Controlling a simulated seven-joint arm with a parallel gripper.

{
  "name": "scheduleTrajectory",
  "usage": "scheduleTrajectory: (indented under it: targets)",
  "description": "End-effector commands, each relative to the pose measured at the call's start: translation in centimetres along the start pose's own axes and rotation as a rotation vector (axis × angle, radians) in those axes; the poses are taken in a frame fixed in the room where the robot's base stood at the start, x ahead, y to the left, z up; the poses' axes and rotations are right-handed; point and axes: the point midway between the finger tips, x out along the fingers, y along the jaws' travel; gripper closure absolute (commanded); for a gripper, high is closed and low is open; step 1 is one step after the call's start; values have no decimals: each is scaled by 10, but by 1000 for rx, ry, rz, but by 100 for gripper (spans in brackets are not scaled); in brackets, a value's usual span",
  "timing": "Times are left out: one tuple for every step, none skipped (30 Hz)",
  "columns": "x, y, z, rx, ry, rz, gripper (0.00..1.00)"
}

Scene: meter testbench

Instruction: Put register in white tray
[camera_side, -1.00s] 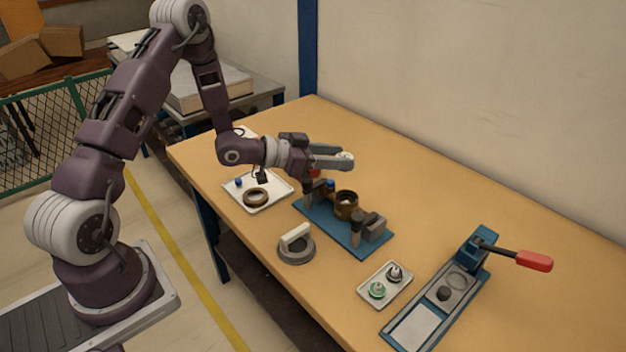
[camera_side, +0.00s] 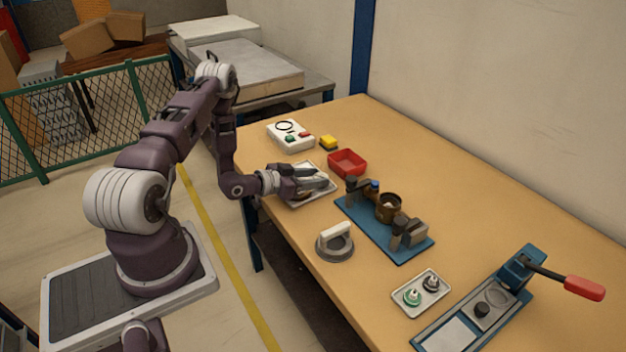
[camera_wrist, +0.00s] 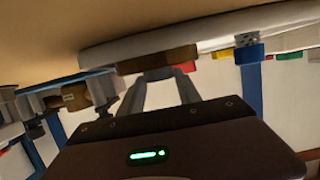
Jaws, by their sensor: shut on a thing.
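My gripper (camera_side: 326,183) is low over the white tray (camera_side: 297,205) near the table's left edge. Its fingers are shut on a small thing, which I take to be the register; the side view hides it. In the wrist view the gripper (camera_wrist: 160,76) shows a little grey between the fingertips, too small to make out. That view is upside down, with the white tray (camera_wrist: 200,32) at the top.
A blue fixture (camera_side: 365,227) with clamps holds a brown open meter body (camera_side: 388,208). A grey ring with handle (camera_side: 335,243), a small parts tray (camera_side: 421,293) and a lever press (camera_side: 490,305) are nearer.

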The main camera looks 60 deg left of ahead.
Motion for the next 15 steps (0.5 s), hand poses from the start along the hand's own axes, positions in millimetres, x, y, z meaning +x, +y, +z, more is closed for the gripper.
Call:
scheduleTrajectory:
  targets:
    - [1,0,5,0,1,1,100]
    - [2,0,6,0,1,1,100]
    - [2,0,7,0,1,0,100]
    - [2,0,6,1,1,0,100]
    - [2,0,6,1,1,0,100]
    - [2,0,6,1,1,0,100]
    - [2,0,6,1,1,0,100]
    - [2,0,6,1,1,1,100]
    - [2,0,6,0,1,1,100]
    - [2,0,7,0,1,1,100]
    - [3,0,8,0,1,1,100]
    - [3,0,9,1,1,1,100]
    - [3,0,8,1,1,1,54]
    - [3,0,8,1,1,1,48]
    - [3,0,8,1,1,1,40]
